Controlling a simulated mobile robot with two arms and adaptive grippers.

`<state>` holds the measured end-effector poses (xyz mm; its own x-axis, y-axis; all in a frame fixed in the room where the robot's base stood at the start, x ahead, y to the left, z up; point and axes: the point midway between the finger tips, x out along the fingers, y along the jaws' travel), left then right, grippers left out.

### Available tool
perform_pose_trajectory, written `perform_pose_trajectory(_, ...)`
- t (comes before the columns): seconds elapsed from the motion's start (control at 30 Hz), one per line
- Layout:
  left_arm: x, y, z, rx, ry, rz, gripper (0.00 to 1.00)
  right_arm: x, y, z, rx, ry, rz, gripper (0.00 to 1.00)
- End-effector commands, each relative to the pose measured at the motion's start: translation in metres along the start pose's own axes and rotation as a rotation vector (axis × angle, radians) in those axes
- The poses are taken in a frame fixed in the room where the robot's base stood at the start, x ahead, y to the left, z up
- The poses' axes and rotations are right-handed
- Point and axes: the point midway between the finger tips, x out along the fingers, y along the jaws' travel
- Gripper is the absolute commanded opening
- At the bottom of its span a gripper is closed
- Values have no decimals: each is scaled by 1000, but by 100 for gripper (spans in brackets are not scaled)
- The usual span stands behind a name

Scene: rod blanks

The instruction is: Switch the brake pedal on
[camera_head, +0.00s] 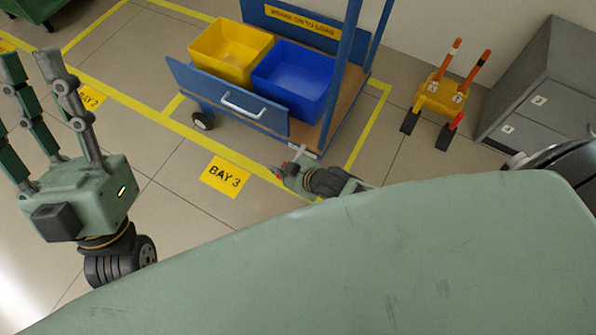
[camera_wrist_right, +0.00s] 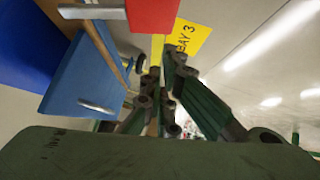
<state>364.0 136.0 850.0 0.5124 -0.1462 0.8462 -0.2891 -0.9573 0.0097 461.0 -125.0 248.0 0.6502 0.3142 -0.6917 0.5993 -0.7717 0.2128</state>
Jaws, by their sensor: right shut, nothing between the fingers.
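The blue cart (camera_head: 307,130) stands at the top centre of the head view. A red, plate-like part (camera_wrist_right: 152,14) with a grey bar beside it fills the top of the right wrist view; it looks like the brake pedal. In the head view, only a small bit of red and a pale grey piece show low at the cart's front corner. My right gripper (camera_head: 284,170) is down beside that corner. Its fingers, also in the right wrist view (camera_wrist_right: 160,92), are shut and empty; I cannot tell whether they touch the red part. My left gripper (camera_head: 28,62) is raised at the left, fingers spread, empty.
The cart carries a yellow bin (camera_head: 229,47) and a blue bin (camera_head: 292,76) behind a blue front panel with a grey handle (camera_head: 243,105). A yellow stand (camera_head: 441,97) and grey cabinet (camera_head: 545,95) are at the right. Floor around the BAY 3 label (camera_head: 227,178) is clear.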

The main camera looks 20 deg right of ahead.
Motion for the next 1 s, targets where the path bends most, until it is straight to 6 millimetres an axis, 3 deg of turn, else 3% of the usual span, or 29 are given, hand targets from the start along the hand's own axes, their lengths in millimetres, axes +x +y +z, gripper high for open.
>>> perform_pose_trajectory(0.27,-5,-8,66,19,-346,-12,40,-30,-1,-2,1,0,-1,0)
perform_pose_trajectory(0.6,-50,-20,135,36,-770,-33,40,-65,-4,-2,1,0,-1,0)
perform_pose_trajectory(0.8,-88,-26,161,42,-1000,-47,40,-85,-5,-1,-1,0,-1,0)
perform_pose_trajectory(1.0,-118,-30,173,46,-1150,-58,40,-97,-5,-1,0,1,0,0)
